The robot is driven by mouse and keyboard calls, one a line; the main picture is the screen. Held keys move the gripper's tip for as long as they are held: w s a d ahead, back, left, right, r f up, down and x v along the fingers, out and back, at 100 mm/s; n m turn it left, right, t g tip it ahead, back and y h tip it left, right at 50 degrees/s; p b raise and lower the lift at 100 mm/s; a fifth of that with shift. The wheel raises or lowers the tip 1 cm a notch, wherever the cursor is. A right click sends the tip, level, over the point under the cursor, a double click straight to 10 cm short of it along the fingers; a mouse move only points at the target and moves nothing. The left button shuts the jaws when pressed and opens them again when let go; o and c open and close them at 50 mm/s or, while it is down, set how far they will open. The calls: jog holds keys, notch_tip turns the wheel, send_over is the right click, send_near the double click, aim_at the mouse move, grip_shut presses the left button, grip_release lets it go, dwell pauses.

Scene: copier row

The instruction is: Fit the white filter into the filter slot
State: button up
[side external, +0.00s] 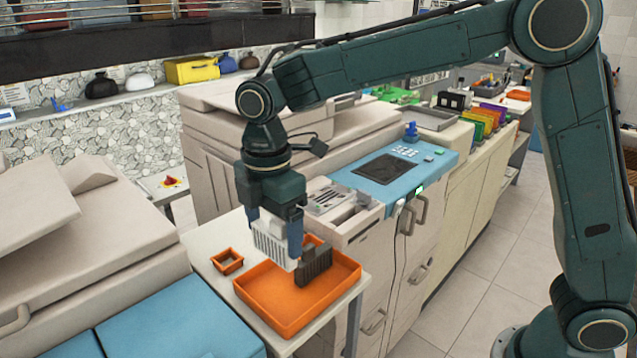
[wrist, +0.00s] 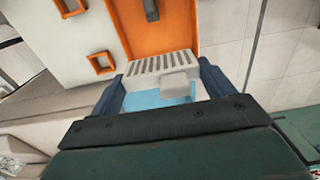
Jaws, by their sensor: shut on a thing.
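The white filter (side external: 270,246) is a pale block with ribs. My gripper (side external: 275,232) points down and is shut on it, with blue fingers on either side. In the side view the filter's lower end overlaps the orange tray (side external: 285,325); I cannot tell whether it touches the tray. In the wrist view the white filter (wrist: 160,66) sits between the fingers of my gripper (wrist: 163,82). A grey unit with slots (side external: 333,197) is on the machine behind the tray, beside an open bay (side external: 352,222); I cannot tell for sure which is the filter slot.
A dark ribbed filter (side external: 315,263) stands in the orange tray, close right of the white one. A small orange square tray (side external: 227,262) is on the table to the left. The blue control panel (side external: 385,170) rises behind the bay.

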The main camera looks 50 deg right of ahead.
aim_at(275, 258)
notch_tip(275, 258, down, 6)
jog(key=shift+f, duration=0.1)
jog(key=shift+f, duration=1.9)
jog(key=shift+f, duration=0.25)
jog(key=o, duration=0.8)
jog(key=shift+r, duration=0.15)
notch_tip(275, 258, up, 13)
jog(key=shift+r, duration=0.1)
jog(key=shift+s+d+r, duration=0.1)
jog(key=shift+r, duration=0.1)
